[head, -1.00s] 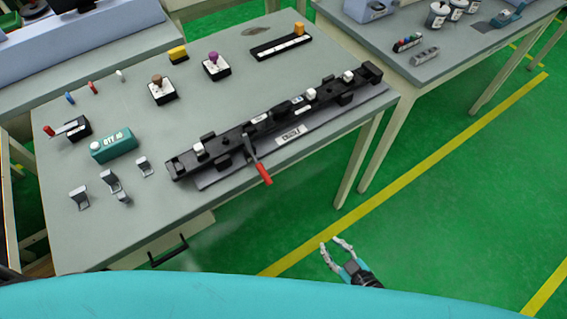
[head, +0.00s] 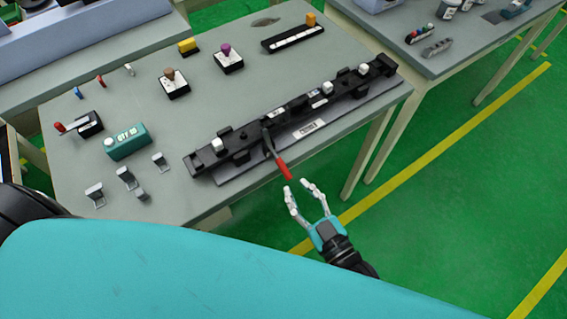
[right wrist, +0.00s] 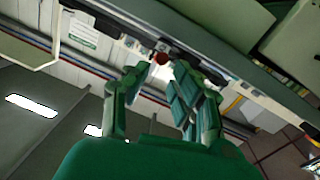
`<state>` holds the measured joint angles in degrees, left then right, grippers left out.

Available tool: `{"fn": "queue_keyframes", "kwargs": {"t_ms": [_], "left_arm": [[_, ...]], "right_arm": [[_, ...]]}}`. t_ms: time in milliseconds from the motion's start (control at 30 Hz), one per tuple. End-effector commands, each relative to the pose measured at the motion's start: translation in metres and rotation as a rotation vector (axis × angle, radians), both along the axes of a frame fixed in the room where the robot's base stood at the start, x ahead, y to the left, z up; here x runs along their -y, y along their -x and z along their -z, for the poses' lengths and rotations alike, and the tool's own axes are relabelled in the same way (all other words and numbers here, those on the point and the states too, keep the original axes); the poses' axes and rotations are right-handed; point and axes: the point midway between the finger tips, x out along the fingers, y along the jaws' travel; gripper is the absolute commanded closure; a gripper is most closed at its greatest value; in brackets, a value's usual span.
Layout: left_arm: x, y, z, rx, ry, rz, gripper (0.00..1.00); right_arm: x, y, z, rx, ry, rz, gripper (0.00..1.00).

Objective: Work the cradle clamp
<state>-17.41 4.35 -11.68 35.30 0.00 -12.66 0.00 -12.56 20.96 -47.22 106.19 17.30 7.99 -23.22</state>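The cradle clamp is a long black fixture (head: 240,142) along the front edge of the grey table. Its lever (head: 283,168) has a red grip and sticks out past the table's front edge, toward me. My right gripper (head: 297,187) is open and empty, its fingertips just short of the red grip's end. In the right wrist view the red grip's end (right wrist: 161,58) shows between the parted fingertips (right wrist: 160,75), beyond them. I cannot tell whether the fingers touch it. My left gripper is not in view.
The table also bears a teal counter box (head: 127,142), a small red-levered box (head: 88,124), several grey clips (head: 126,178) and joystick boxes (head: 174,84). A second table (head: 430,65) stands to the right. The green floor in front is clear.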

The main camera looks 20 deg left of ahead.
Motion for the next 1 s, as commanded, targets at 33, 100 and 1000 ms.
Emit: {"fn": "queue_keyframes", "kwargs": {"t_ms": [33, 100, 1000], "left_arm": [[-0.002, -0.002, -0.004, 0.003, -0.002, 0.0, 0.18], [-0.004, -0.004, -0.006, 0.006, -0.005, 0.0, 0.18], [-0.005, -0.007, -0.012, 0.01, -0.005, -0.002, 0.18]], "right_arm": [[-0.009, -0.009, -0.003, 0.003, -0.002, 0.0, 0.74], [-0.02, -0.018, -0.002, 0.002, 0.001, 0.0, 0.74], [-0.055, -0.049, 0.001, -0.001, 0.002, -0.001, 1.0]]}}
